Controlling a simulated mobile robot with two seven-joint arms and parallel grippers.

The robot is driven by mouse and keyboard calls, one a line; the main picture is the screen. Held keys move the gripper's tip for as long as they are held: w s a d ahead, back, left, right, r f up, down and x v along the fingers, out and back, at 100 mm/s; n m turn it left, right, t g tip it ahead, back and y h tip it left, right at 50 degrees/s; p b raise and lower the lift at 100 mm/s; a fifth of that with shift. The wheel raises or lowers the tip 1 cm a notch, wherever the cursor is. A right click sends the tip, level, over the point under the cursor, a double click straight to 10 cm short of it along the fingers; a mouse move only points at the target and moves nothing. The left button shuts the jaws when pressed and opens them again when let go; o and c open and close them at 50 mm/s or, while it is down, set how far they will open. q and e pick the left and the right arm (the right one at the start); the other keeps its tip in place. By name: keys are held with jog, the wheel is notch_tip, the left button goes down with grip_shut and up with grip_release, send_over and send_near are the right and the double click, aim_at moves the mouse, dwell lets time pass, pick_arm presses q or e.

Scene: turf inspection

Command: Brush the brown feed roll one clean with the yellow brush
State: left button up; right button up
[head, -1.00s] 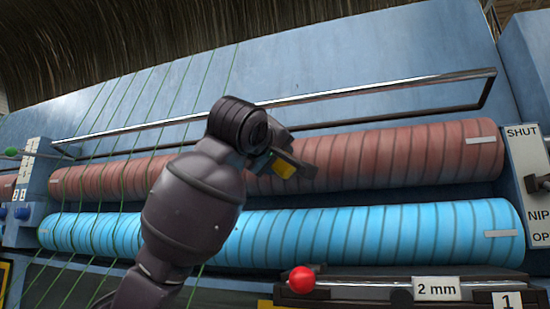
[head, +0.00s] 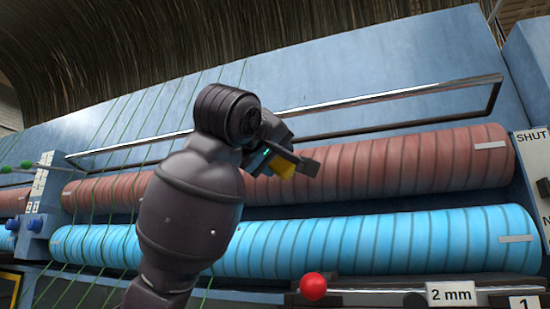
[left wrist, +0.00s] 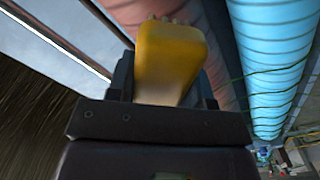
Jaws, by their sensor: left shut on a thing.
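The brown feed roll (head: 400,164) lies across the machine, ribbed and reddish brown, above a bright blue roll (head: 380,240). My left gripper (head: 290,163) is shut on the yellow brush (head: 278,167) in front of the brown roll's middle. The brush also shows in the left wrist view (left wrist: 168,60), its bristle end pointing toward the brown roll (left wrist: 225,25). I cannot tell whether the bristles touch the roll. My left arm hides part of both rolls. My right gripper is not in view.
A metal rail (head: 400,95) runs above the brown roll. Green strands (head: 110,150) cross the rolls at the left. A red ball knob (head: 313,286) and a "2 mm" label (head: 451,293) are below. A "SHUT" panel (head: 532,150) stands at the right end.

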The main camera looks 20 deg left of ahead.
pick_arm(q)
jog(key=shift+s, duration=0.15)
jog(key=s, duration=0.2)
jog(key=shift+s+b, duration=0.3)
jog(key=shift+s, duration=0.05)
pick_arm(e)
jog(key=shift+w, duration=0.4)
pick_arm(q)
jog(key=shift+w, duration=0.1)
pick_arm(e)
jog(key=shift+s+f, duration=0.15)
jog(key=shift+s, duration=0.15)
